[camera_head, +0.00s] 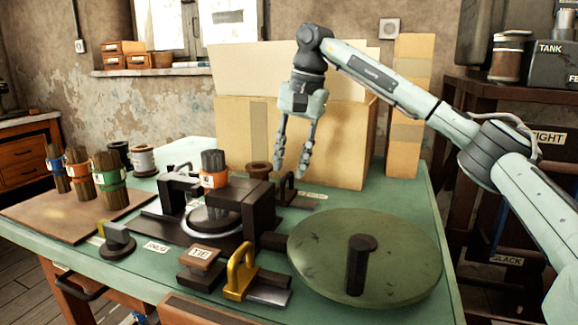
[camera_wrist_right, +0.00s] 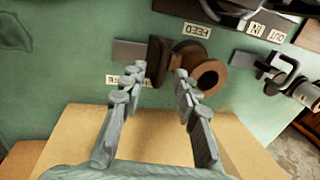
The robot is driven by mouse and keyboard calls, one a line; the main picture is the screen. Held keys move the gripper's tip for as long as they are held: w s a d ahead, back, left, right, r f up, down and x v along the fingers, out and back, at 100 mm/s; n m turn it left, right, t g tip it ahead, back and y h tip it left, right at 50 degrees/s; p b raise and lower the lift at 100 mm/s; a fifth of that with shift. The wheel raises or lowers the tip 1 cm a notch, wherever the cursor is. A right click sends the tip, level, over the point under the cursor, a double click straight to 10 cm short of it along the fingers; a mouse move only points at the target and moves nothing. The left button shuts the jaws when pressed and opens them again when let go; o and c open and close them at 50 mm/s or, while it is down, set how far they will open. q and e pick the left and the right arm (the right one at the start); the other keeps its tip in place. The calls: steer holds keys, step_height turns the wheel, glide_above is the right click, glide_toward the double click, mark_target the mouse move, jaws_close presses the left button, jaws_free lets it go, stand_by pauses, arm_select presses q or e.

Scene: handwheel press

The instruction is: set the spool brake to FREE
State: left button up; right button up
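The spool brake (camera_head: 287,188) looks like a dark upright block on a flat metal plate, at the back right of the press. In the right wrist view the brake (camera_wrist_right: 157,60) stands beside a copper-brown spool (camera_wrist_right: 208,76). A label partly hidden by a finger lies by the plate; its word is hard to read. My right gripper (camera_head: 292,168) is open and empty, pointing down close to the brake. In the wrist view its fingertips (camera_wrist_right: 160,72) are apart, one on each side of the brake's near part; I cannot tell if they touch. My left gripper is not in view.
The handwheel press (camera_head: 255,205) stands left of the gripper, with a large green disc (camera_head: 400,270) in front. A cardboard box (camera_head: 340,140) stands close behind. A yellow handle (camera_head: 240,270) is at the front. Bundles of sticks stand on a board (camera_head: 60,215) at left.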

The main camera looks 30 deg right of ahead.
steer(key=shift+w+f, duration=0.1)
steer(key=shift+f, duration=0.5)
jaws_close()
